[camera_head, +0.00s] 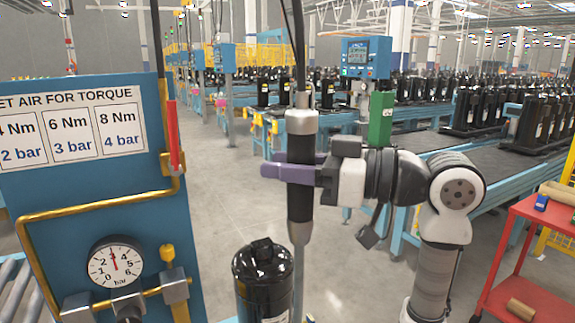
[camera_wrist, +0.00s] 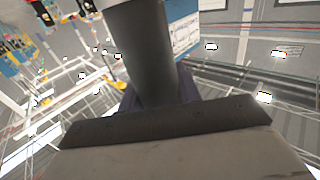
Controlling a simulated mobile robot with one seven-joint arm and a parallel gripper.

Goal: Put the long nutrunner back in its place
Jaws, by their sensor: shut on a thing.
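The long nutrunner (camera_head: 300,205) hangs upright in the middle of the head view, with a black grip and grey metal sections above and below. A dark hose or cable runs up from its top. My gripper (camera_head: 285,172), with purple fingers, is shut around the black grip from the right. In the wrist view the dark nutrunner body (camera_wrist: 142,50) fills the upper middle, between the purple fingers (camera_wrist: 187,92). The nutrunner's lower tip is near the right side of a black compressor (camera_head: 265,280); I cannot tell whether they touch. Its holder is not clearly identifiable.
A blue panel (camera_head: 85,195) with a torque chart, pressure gauge (camera_head: 115,262) and yellow pipe stands at left. A red cart (camera_head: 530,250) is at right. Conveyors with black compressors (camera_head: 480,112) run behind. A blue controller (camera_head: 366,58) and green box (camera_head: 381,118) stand behind my arm. Open floor (camera_head: 220,190) lies left of the nutrunner.

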